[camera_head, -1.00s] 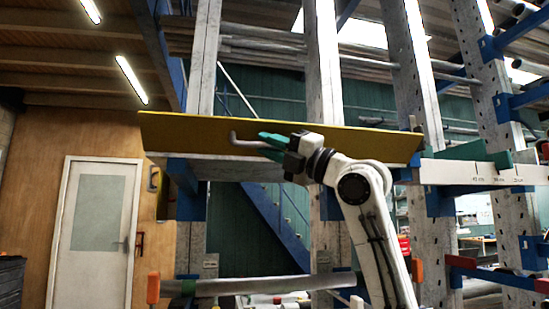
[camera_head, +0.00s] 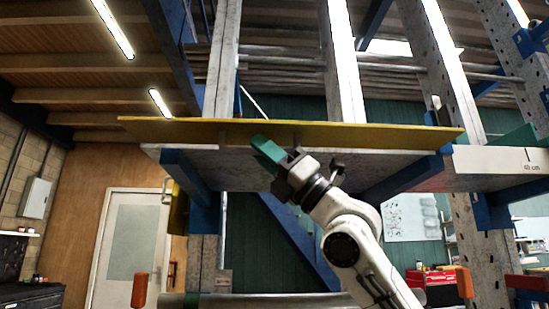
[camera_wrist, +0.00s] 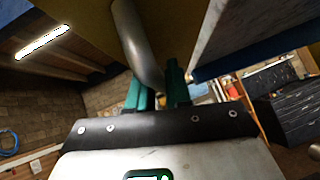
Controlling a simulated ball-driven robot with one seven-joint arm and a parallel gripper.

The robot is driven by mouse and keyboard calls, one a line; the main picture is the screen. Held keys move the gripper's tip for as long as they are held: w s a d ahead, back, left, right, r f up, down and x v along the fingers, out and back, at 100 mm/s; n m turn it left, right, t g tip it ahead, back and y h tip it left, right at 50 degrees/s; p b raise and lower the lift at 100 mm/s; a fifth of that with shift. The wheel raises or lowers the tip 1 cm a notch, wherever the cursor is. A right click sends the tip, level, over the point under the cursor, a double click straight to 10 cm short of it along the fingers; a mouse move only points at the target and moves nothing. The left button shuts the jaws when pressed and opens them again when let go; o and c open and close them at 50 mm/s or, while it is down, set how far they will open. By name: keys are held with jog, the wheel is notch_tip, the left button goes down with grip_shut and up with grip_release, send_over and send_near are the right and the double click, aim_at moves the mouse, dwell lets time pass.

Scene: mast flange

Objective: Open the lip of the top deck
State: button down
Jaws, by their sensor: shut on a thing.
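The lip (camera_head: 380,137) is a long yellow panel along the front of the top deck, lying at a shallow slant. The top deck (camera_head: 225,165) is a pale grey board seen from below. My gripper (camera_head: 264,151) reaches up to the lip from below, left of the picture's middle. In the wrist view, its green fingers (camera_wrist: 156,92) are shut on the lip's handle (camera_wrist: 133,45), a bent grey bar. The handle is mostly hidden behind the gripper in the head view. The deck's edge (camera_wrist: 215,45) is close on the right in the wrist view.
Blue brackets (camera_head: 190,175) and perforated uprights (camera_head: 340,60) frame the deck. A grey pipe (camera_head: 260,306) crosses below, with an orange-tipped post (camera_head: 139,290) at its left. A marked white beam (camera_head: 500,160) lies right. Open air surrounds my gripper below the deck.

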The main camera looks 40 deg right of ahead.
dwell(0.5)
jog(key=c, duration=1.1)
grip_release()
jog(key=shift+c, duration=0.2)
jog(key=shift+d+f, duration=0.1)
jog(key=b+v, duration=0.2)
jog(key=v, duration=0.8)
jog(key=shift+d+f, duration=0.15)
jog(key=shift+f, duration=0.1)
jog(key=shift+s, duration=0.15)
